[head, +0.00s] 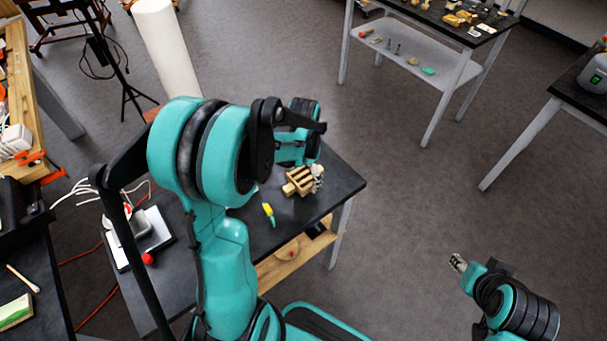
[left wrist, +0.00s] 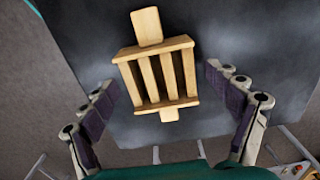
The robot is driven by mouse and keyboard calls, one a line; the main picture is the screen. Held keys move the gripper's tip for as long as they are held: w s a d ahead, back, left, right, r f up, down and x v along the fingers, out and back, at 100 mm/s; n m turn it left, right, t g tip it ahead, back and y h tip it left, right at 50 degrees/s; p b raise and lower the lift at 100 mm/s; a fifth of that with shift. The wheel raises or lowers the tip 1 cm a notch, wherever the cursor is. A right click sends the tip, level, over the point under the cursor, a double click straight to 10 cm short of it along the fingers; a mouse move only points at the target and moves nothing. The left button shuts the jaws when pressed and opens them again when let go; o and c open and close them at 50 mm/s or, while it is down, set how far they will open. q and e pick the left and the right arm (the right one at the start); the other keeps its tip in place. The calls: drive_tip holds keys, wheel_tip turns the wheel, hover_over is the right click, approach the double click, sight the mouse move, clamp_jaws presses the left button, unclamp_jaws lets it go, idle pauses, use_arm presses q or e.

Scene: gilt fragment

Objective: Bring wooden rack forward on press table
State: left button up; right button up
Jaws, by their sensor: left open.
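The wooden rack (head: 298,182) is a small pale slatted block on the dark press table (head: 335,180), near the table's right end. In the left wrist view the rack (left wrist: 158,72) shows several slats between two end bars, with a block sticking out at each end. My left gripper (left wrist: 165,95) is open, its two fingers apart on either side of the rack's lower part in the picture. I cannot tell the height gap, and no contact shows. In the head view my left gripper (head: 317,178) is mostly hidden by its arm. My right gripper (head: 458,263) is over the floor at lower right.
A yellow and teal tool (head: 268,213) lies on the table left of the rack. A red ball (head: 148,259) and a white-topped device (head: 128,228) are at the left end. A lower wooden shelf (head: 285,262) runs under the table.

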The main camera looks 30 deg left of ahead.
use_arm(q)
wheel_tip(320, 180, up, 11)
drive_tip(key=p, duration=0.4)
drive_tip(key=s+d+r+n+t, duration=0.4)
drive_tip(key=s+d+t, duration=0.3)
drive_tip(key=s+d, duration=0.3)
drive_tip(key=shift+s+d+r, duration=0.3)
drive_tip(key=shift+s+r, duration=0.25)
drive_tip(key=shift+r, duration=0.35)
